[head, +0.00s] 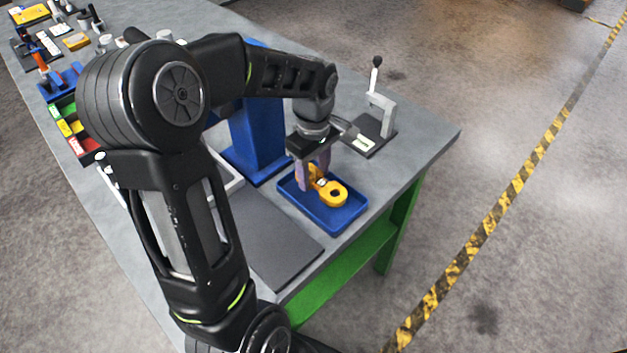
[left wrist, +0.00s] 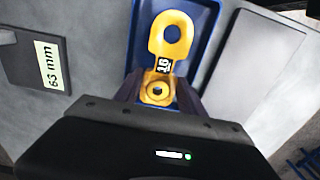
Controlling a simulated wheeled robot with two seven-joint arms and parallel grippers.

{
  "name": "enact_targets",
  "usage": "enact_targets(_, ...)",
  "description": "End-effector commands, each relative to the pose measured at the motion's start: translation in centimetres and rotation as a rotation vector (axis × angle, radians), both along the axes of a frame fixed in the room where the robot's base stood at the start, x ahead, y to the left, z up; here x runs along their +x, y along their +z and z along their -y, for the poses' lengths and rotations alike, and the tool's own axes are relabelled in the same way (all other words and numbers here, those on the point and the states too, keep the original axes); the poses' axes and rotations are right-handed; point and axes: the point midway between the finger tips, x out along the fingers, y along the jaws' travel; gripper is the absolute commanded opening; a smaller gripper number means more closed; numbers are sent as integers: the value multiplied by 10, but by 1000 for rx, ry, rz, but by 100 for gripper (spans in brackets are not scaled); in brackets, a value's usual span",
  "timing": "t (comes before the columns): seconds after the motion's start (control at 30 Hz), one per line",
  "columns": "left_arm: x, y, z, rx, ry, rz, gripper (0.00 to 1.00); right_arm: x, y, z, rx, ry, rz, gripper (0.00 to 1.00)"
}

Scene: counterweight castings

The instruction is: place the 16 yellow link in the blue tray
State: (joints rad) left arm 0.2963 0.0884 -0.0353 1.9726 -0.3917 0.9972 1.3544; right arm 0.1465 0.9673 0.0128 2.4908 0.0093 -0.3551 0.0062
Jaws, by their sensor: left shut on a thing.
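The yellow link (head: 334,193) has a ring at one end and a dark label. In the left wrist view the yellow link (left wrist: 170,38) shows a label that reads 16, turned over. My left gripper (head: 314,181) is shut on the link's near end and holds it over the blue tray (head: 345,221). The blue tray (left wrist: 205,20) also shows behind the link in the left wrist view. I cannot tell whether the link touches the tray floor. My right gripper is not in view.
A black-handled fixture on a dark plate (head: 372,140) stands beyond the tray, and a blue column (head: 252,140) stands to its left. A dark mat (head: 265,235) lies nearer on the grey table. Coloured bins and small parts line the far left.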

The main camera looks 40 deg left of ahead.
Motion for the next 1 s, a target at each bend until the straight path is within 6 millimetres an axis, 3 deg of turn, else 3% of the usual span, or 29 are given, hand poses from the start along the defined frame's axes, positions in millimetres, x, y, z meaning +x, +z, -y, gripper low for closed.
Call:
enact_targets(0.23,-1,-29,0,-1,0,-3,0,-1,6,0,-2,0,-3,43)
enact_targets(0.63,0,-36,0,0,0,0,0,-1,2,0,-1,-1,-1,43)
enact_targets(0.67,-1,-37,0,-1,0,-2,48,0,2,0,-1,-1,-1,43)
enact_targets(0.9,-1,-35,0,-1,0,-2,67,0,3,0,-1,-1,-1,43)
enact_targets(1.0,-1,-35,0,-1,0,-2,69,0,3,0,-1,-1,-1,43)
